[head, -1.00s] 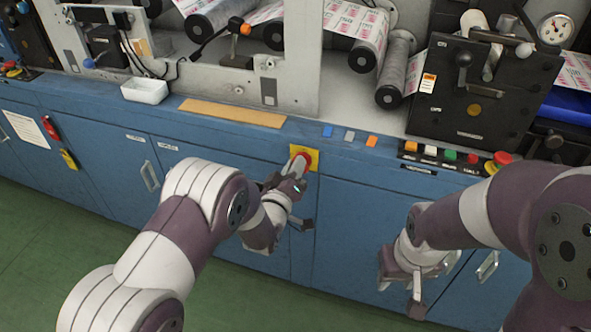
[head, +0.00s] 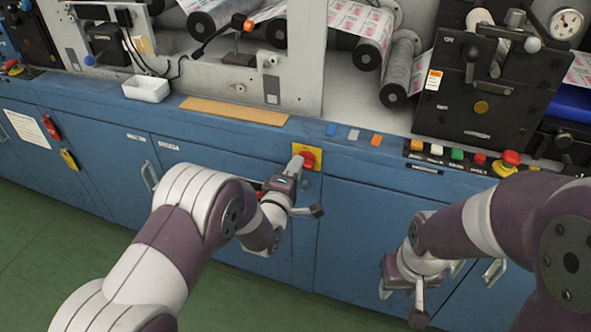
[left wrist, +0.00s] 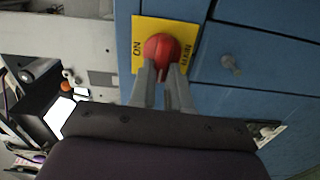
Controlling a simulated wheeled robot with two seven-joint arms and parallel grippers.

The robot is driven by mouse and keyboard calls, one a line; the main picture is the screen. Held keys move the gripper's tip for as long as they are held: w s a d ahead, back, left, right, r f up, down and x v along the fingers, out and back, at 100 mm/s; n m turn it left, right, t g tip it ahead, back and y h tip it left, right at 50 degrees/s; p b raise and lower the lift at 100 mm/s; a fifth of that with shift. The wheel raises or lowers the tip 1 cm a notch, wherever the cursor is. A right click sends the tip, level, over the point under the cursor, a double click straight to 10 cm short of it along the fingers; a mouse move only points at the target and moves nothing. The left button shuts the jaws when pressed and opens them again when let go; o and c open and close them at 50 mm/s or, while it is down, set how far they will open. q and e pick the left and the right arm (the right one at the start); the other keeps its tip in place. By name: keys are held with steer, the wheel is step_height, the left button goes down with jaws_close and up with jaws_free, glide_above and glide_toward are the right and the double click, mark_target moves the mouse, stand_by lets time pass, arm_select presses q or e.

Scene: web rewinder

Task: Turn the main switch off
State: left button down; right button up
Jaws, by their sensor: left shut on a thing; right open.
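The main switch (head: 308,159) is a red knob on a yellow plate at the top edge of the blue cabinet in the head view. In the left wrist view the red knob (left wrist: 166,45) stands before its plate, with "ON" readable at the plate's left side. My left gripper (head: 297,163) is shut on the knob; its two grey fingers (left wrist: 162,78) hold it from both sides in the wrist view. The knob's exact angle is hard to tell. My right gripper (head: 385,290) is open and empty, low before the cabinet doors.
A row of coloured buttons (head: 457,154) and a red mushroom button on yellow (head: 511,158) are to the right. A white tray (head: 146,89) sits on the ledge at left. Door handles (head: 149,176) stick out of the cabinet. Green floor lies open at lower left.

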arm_select(q)
steer(key=shift+f+n, duration=0.15)
steer(key=shift+n, duration=0.25)
steer(key=c, duration=1.1)
jaws_free()
steer(key=shift+s, duration=0.1)
steer(key=p+v, duration=0.1)
steer(key=v, duration=1.1)
steer(key=shift+s+a, duration=0.1)
steer(key=shift+s, duration=0.2)
